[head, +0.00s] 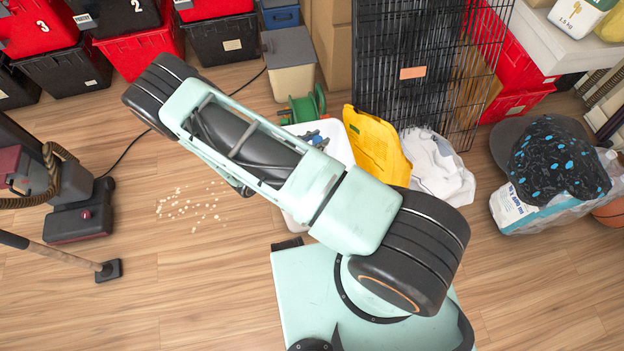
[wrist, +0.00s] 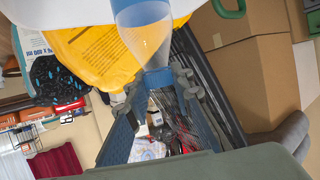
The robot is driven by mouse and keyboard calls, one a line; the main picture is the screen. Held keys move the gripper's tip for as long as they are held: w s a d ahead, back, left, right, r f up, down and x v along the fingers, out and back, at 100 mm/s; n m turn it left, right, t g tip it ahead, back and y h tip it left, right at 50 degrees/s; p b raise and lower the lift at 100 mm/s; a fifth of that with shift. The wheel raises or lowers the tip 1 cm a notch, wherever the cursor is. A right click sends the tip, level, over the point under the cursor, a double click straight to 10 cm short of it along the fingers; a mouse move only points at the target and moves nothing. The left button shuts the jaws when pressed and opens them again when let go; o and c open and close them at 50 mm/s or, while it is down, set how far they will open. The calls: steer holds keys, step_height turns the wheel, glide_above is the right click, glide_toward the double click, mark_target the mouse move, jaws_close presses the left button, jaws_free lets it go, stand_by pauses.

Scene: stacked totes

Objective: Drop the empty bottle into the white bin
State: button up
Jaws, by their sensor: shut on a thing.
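A clear, blue-tinted bottle (wrist: 146,28) with a blue neck is in the wrist view at top centre. My gripper (wrist: 157,82) is shut on the bottle's neck end, with a finger on either side. In the head view the white bin (head: 342,142) stands on the floor, partly hidden behind my arm. Small blue-grey parts show at its opening beside my arm; I cannot tell whether they are my fingers or contents. The bottle cannot be made out in the head view. Its exact height over the bin cannot be told.
A yellow bag (head: 376,145) and a crumpled white bag (head: 440,168) lie right of the bin. A black wire rack (head: 415,60) stands behind them. A green reel (head: 303,107) is behind the bin. Small pale bits (head: 190,205) are scattered on open floor to the left.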

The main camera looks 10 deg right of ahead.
steer(key=o, duration=1)
steer(key=v, duration=1.2)
steer(key=shift+w, duration=0.1)
